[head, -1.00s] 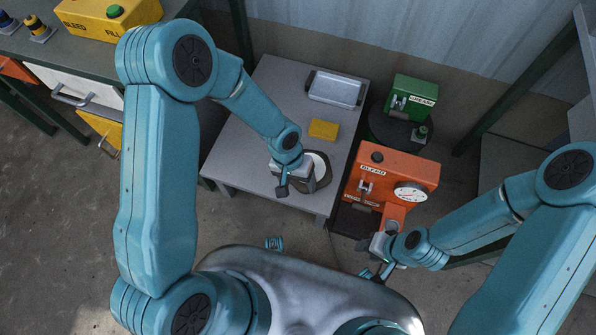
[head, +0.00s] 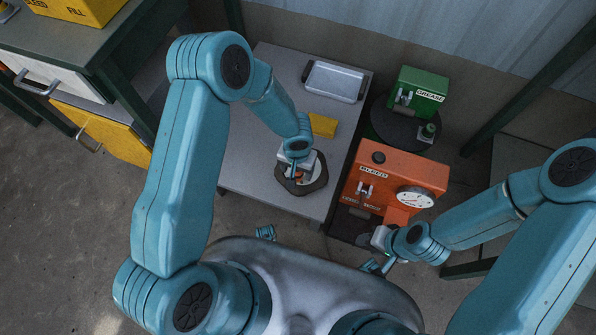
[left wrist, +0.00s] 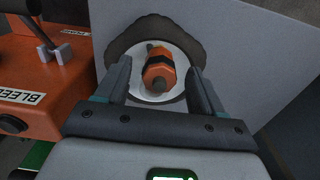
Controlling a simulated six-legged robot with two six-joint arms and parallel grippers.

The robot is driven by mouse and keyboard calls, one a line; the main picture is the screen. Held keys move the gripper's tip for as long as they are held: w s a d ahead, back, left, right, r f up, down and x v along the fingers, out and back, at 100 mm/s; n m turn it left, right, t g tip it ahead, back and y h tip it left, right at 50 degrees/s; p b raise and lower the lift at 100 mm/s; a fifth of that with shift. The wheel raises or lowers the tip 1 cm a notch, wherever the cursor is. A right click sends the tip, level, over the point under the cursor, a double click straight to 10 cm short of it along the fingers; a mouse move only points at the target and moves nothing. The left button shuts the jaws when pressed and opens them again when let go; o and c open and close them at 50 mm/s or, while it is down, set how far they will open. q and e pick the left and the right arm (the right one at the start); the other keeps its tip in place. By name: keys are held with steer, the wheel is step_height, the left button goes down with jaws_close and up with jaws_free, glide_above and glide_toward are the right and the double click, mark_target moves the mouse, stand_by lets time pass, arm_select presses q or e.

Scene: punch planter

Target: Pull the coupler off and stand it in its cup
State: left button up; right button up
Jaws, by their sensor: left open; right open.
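An orange piece with a dark band, which looks like the coupler (left wrist: 159,70), is in a white round dish (left wrist: 175,96) with a dark irregular surround. In the head view the dish (head: 316,172) is on the grey table, partly hidden by my left gripper (head: 294,172). In the left wrist view my left gripper (left wrist: 158,88) is open, its fingers either side of the orange piece; contact cannot be told. My right gripper (head: 376,266) is open and empty in front of the orange BLEED machine (head: 395,180). I cannot make out which thing is the cup.
The grey table (head: 250,150) also holds a yellow block (head: 323,125) and a metal tray (head: 334,82). A green GREASE machine (head: 417,92) stands on a dark round stand (head: 385,125) behind the orange machine. A bench with a yellow box (head: 80,8) is at upper left.

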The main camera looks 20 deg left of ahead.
arm_select(q)
steer(key=shift+f, duration=1.05)
jaws_close()
steer(key=shift+r+p, duration=1.25)
steer(key=shift+r, duration=1.3)
steer(key=shift+r+p, duration=1)
steer(key=shift+r, duration=1.05)
